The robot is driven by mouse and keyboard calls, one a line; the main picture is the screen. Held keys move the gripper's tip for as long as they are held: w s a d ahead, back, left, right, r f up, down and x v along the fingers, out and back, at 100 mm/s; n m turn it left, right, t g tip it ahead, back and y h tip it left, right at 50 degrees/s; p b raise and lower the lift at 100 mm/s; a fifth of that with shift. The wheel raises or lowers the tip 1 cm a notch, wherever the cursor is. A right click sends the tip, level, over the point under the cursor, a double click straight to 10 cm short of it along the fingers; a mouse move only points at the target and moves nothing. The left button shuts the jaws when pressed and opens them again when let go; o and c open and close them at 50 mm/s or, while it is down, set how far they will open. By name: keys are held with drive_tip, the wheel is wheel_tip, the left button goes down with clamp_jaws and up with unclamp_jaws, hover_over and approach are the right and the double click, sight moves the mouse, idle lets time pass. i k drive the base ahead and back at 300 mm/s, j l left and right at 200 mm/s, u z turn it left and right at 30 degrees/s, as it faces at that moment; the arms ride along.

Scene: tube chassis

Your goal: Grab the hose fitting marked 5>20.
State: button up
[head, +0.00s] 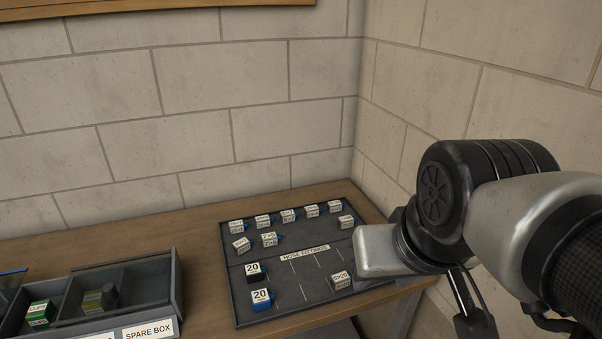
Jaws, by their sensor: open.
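The hose fitting marked 5>20 (340,281) stands in the front part of the dark hose fittings tray (282,319), near its right edge. Its label is small, but seems to read 5>20. My arm's pale wrist part shows just right of and above it in the picture. My gripper (512,322) is at the bottom right, pointing down, open, with nothing seen between its fingers. It is well to the right of the fitting and apart from it. The fingertips are at or beyond the picture's bottom edge.
Several small white-labelled fittings (269,240) stand in the back part. A spare box (178,290) with compartments is left on the wooden bench (195,236). Block walls close the back and right.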

sight(341, 280)
drive_tip(key=k, duration=0.25)
drive_tip(key=k+j+z, duration=0.35)
drive_tip(key=j, duration=0.2)
drive_tip(key=j+z, duration=0.2)
drive_tip(key=j, duration=0.15)
drive_tip(key=k+j+z, duration=0.15)
drive_tip(key=k+j, duration=0.05)
drive_tip(key=j, duration=0.1)
